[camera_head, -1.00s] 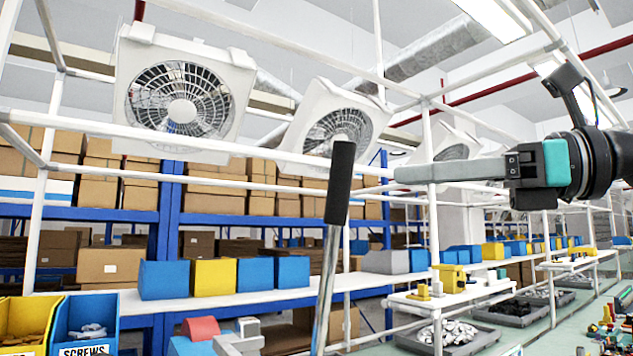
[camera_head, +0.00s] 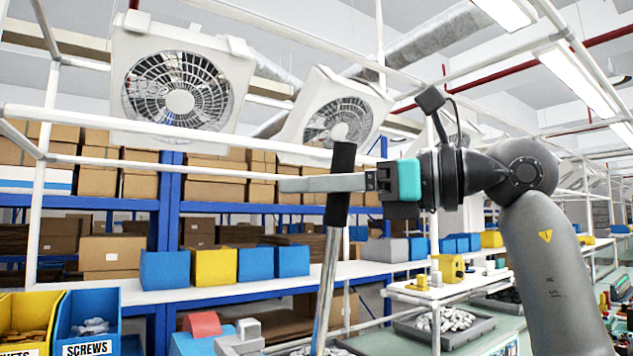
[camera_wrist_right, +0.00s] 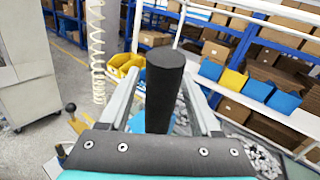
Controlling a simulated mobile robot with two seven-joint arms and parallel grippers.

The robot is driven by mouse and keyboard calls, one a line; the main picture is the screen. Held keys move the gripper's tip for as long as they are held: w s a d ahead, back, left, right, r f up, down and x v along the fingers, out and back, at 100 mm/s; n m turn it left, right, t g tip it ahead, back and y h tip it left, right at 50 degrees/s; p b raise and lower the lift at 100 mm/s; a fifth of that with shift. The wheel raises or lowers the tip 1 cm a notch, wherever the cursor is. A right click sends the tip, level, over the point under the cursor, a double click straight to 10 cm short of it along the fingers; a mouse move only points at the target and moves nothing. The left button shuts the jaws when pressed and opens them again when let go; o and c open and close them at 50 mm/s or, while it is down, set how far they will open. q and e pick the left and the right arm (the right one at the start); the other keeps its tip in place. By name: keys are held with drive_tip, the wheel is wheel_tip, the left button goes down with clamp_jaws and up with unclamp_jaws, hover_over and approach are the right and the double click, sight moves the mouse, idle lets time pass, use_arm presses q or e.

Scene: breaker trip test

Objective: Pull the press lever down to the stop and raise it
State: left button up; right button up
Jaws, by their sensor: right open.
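The press lever stands upright and slightly tilted in the head view, a chrome rod (camera_head: 325,280) with a black grip (camera_head: 342,208) on top. My right gripper (camera_head: 290,184) reaches in from the right at the height of the grip, its fingers level and pointing left past it. In the right wrist view the black grip (camera_wrist_right: 166,75) stands between the two open fingers, with a gap visible on the left side. The rest of the press is below the picture. My left gripper is not in view.
Blue and yellow bins (camera_head: 88,318), one marked SCREWS, stand at the lower left. A white shelf (camera_head: 290,291) with more bins runs behind the lever. White frame rails and fans (camera_head: 180,95) hang above. In the wrist view a coiled hose (camera_wrist_right: 97,50) hangs at left.

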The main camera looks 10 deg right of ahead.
clamp_jaws()
idle(0.3)
idle(1.0)
